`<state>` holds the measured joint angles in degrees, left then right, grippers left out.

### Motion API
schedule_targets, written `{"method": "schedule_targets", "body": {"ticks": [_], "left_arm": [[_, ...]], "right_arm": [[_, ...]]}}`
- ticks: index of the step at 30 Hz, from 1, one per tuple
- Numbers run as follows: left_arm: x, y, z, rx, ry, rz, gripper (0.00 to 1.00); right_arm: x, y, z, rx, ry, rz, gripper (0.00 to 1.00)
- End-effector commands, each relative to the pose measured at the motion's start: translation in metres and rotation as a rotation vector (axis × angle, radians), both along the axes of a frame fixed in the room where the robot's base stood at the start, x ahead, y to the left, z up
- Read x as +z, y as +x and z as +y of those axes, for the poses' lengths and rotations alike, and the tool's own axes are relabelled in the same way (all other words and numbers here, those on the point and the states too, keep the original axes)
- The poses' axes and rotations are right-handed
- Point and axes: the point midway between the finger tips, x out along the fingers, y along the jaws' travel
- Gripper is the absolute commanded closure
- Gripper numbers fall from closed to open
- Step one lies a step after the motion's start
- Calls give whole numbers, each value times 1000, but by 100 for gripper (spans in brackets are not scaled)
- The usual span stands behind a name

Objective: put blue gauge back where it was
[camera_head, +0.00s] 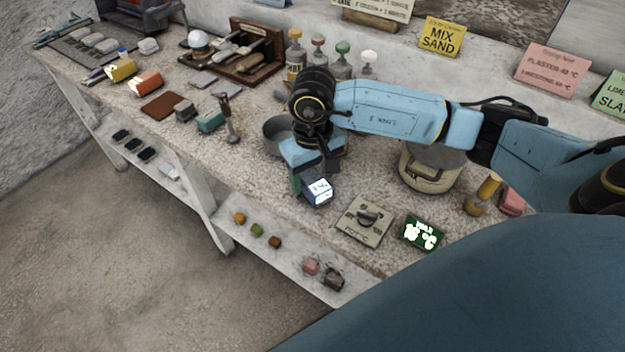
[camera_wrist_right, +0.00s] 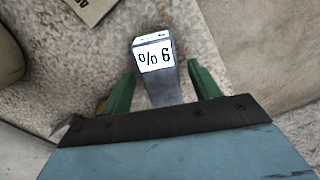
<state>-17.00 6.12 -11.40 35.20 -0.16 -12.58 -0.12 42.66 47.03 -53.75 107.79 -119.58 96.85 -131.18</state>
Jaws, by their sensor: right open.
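The blue gauge (camera_head: 318,190) is a small grey-blue block with a lit white display, near the front edge of the bench. In the right wrist view the gauge (camera_wrist_right: 166,84) lies between the two green fingers, its display reading "% 6" from this side. My right gripper (camera_head: 306,178) is open around it, with its green fingers to either side and visible gaps in the wrist view (camera_wrist_right: 160,76). The gripper hides part of the gauge in the head view. My left gripper is not in view.
A dial plate (camera_head: 365,220) and a green display (camera_head: 422,233) lie to the right. A pot (camera_head: 430,170) stands behind them, and a grey bowl (camera_head: 275,131) is behind the gripper. A hammer (camera_head: 229,120) and teal block (camera_head: 210,122) are to the left. A lower shelf (camera_head: 255,262) holds small lumps.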

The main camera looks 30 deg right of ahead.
Motion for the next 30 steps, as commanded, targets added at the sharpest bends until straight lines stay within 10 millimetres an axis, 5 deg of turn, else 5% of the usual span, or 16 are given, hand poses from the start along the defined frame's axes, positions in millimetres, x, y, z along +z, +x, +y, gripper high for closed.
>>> {"method": "schedule_targets", "body": {"ticks": [12, 30], "left_arm": [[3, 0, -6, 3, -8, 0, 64], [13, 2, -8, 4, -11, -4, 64]], "right_arm": [[83, 0, 0, 1, 1, -3, 38], [104, 0, 0, 0, 1, 0, 38]]}}
